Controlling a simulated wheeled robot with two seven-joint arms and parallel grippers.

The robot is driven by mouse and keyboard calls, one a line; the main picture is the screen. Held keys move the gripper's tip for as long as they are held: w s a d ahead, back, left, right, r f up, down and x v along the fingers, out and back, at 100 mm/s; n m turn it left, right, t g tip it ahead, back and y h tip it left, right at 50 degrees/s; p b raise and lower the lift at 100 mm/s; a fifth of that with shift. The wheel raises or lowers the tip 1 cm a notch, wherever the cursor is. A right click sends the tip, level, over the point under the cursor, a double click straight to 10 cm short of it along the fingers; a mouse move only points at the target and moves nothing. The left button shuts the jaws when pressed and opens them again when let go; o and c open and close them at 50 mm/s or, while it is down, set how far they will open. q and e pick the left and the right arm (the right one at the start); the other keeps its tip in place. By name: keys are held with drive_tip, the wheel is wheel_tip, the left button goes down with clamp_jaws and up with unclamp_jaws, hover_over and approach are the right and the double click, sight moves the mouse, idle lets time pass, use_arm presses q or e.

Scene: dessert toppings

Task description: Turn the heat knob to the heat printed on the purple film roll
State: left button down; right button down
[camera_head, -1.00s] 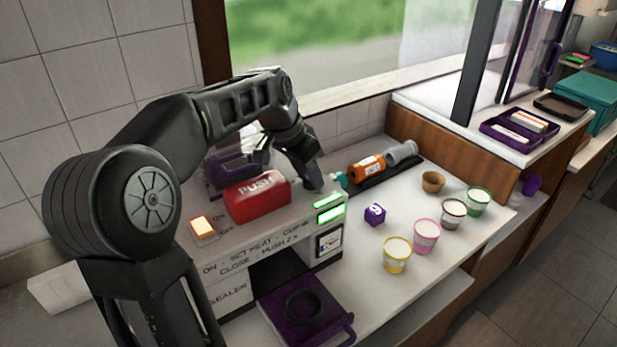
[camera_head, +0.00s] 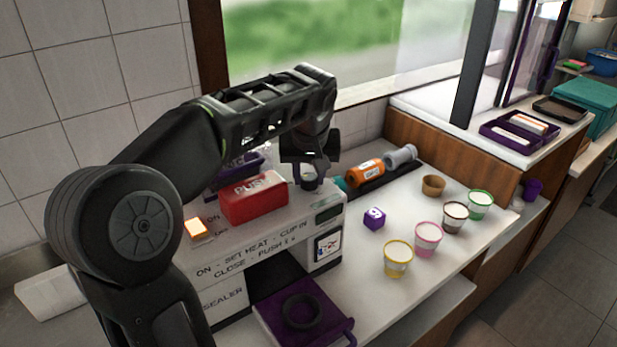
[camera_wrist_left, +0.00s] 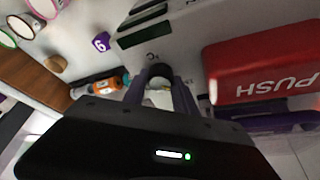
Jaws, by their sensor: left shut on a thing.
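My left gripper (camera_head: 309,170) points down over the top of the white sealer (camera_head: 225,300), right of the red PUSH block (camera_head: 254,197). It is shut on a dark round knob (camera_head: 309,183). In the left wrist view, the knob (camera_wrist_left: 160,72) sits between the fingers, with small print around it. A small purple block (camera_head: 374,218) with a white digit lies on the counter; the wrist view shows it too (camera_wrist_left: 101,42), but I cannot tell 6 from 9. I cannot tell which thing is the purple film roll. My right gripper is out of view.
An orange roll (camera_head: 365,172) and a grey roll (camera_head: 400,156) lie at the back. Several cups stand at the right, one with a yellow rim (camera_head: 397,262). A purple drawer (camera_head: 325,327) sticks out in front. An orange lamp (camera_head: 196,229) glows. The display (camera_head: 327,213) is dark.

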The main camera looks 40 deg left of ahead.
use_arm(q)
drive_tip(key=shift+n, duration=0.4)
drive_tip(key=c, duration=1)
unclamp_jaws()
drive_tip(key=v, duration=0.8)
drive_tip(key=shift+b, duration=0.45)
drive_tip(key=shift+w+d, duration=0.1)
